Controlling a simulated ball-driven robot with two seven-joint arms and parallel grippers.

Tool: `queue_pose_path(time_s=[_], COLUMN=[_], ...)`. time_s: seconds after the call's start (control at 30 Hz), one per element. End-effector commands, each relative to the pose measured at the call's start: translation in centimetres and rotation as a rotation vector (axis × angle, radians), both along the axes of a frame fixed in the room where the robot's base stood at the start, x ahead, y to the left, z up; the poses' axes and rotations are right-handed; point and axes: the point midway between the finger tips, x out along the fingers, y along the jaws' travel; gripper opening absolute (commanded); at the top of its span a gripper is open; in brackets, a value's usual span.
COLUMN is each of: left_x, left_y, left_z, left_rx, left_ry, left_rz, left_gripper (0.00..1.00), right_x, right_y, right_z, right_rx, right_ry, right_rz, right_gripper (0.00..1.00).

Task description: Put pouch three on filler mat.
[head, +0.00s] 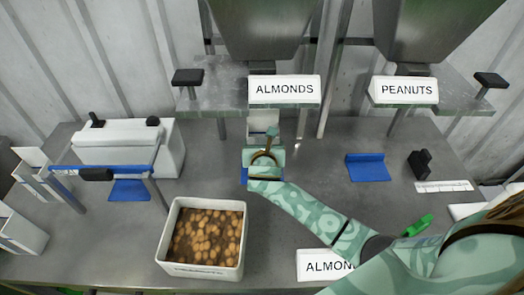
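My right arm reaches in from the right, and its gripper (265,150) is under the almonds dispenser. A pale upright piece (263,120) shows just beyond the gripper; I cannot tell if it is a pouch or if the gripper holds it. A small part of a blue mat (246,178) shows beside the gripper, mostly hidden by my arm. Another blue mat (368,168) lies bare under the peanuts dispenser. No pouch number is readable. My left gripper is not in view.
A white bin of almonds (240,250) stands at the front. The white sealer (120,140) with a blue bar and a blue mat (130,190) is at the left. A black object (420,163), a green tool (418,226) and an "ALMON..." sign (322,265) are on the right side.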

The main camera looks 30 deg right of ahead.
Motion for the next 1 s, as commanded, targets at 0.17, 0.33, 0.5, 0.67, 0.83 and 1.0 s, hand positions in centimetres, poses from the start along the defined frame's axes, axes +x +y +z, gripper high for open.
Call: queue_pose_path(time_s=[0.17,0.33,0.5,0.67,0.83,1.0], left_x=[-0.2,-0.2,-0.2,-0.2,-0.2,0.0], left_y=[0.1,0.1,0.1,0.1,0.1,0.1], left_z=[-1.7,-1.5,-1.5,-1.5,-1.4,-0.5], left_rx=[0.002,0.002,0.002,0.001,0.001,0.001], left_ry=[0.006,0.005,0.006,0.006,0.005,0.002], left_rz=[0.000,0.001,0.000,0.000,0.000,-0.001], left_gripper=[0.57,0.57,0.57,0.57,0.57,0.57], right_x=[0.0,0.0,0.0,0.0,0.1,-1.8], right_y=[0.3,0.3,0.3,0.3,0.3,1.2], right_z=[-3.5,-3.3,-3.6,-3.5,-3.3,-2.2], right_rx=[0.002,0.002,0.002,0.002,0.003,0.004], right_ry=[0.005,0.003,0.003,0.003,0.002,0.003], right_rz=[0.002,0.002,0.002,0.002,0.001,0.003], right_gripper=[0.21,0.21,0.21,1.00,1.00,1.00])
